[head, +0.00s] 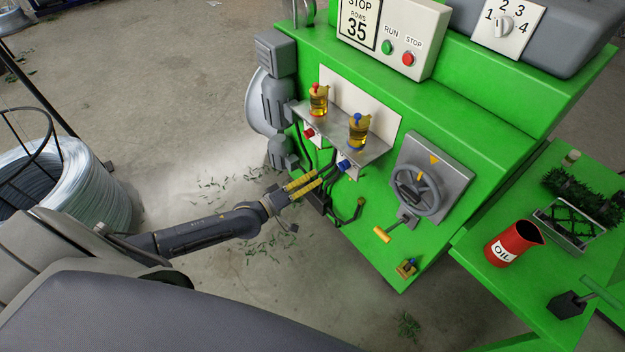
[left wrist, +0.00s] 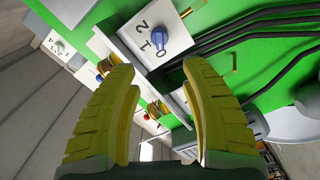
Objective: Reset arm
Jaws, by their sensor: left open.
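My left gripper (head: 316,178) reaches in from the left in the head view, in front of the green machine (head: 480,135). Its two yellow fingers are apart with nothing between them. In the left wrist view the open gripper (left wrist: 158,72) points at the machine's front. A blue knob (left wrist: 161,41) on a white box marked 0, 1, 2 lies beyond the fingertips, apart from them. That blue knob also shows in the head view (head: 345,166), just past the fingers. A red knob (head: 309,133) sits up and left of it. My right gripper is not in view.
Two amber oilers (head: 318,100) (head: 358,132) stand on a metal shelf above the knobs. A handwheel (head: 418,192) is to the right. A red oil can (head: 512,243) stands on the green side table. A wire coil (head: 95,185) stands at left. Open floor lies between coil and machine.

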